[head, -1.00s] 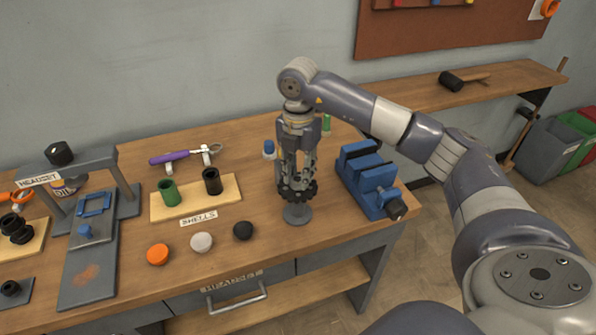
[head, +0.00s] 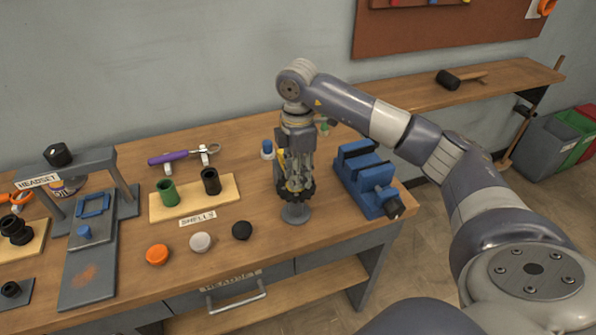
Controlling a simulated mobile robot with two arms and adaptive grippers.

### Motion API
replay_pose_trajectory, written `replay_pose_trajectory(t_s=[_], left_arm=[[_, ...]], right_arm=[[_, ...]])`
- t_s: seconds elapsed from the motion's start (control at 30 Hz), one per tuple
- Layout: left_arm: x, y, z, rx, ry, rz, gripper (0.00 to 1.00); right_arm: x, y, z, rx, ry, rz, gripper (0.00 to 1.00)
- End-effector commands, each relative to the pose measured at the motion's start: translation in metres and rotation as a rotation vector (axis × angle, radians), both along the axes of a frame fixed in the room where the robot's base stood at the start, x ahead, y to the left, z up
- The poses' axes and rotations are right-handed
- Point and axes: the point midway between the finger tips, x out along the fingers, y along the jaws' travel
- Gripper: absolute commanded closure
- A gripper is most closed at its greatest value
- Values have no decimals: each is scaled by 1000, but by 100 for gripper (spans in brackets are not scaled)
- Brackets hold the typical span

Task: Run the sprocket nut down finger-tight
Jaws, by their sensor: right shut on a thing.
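My right gripper (head: 295,181) points straight down over a small grey stand (head: 296,213) near the front of the bench. Its fingers are shut on the sprocket nut, which they mostly hide; a small yellowish patch shows between them. The dark toothed sprocket (head: 308,194) sits on top of the stand, just at the fingertips. How far down the nut sits cannot be made out. My left gripper is not in view.
A blue vise (head: 368,180) stands close to the right of the stand. Black (head: 242,230), white (head: 201,242) and orange (head: 157,254) round caps lie to the left. Behind them is a wooden board (head: 232,198) with green and black cups. A blue-capped bottle (head: 267,150) stands behind the gripper.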

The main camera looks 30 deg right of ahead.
Motion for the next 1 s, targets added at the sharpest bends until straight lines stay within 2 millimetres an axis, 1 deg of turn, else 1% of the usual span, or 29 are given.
replay_pose_trajectory(t_s=[0.03,0.57,0.6,0.63,0.67,1.0], left_arm=[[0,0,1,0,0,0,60],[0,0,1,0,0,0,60],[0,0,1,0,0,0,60],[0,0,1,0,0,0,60],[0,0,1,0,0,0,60],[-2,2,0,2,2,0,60]], right_arm=[[4,-1,6,1,-18,-14,98],[4,-1,6,2,-18,-34,98],[4,-1,6,2,-17,-33,65],[4,-1,6,2,-17,-33,58],[4,-1,6,3,-16,-33,53],[1,0,3,2,-7,-30,53]])
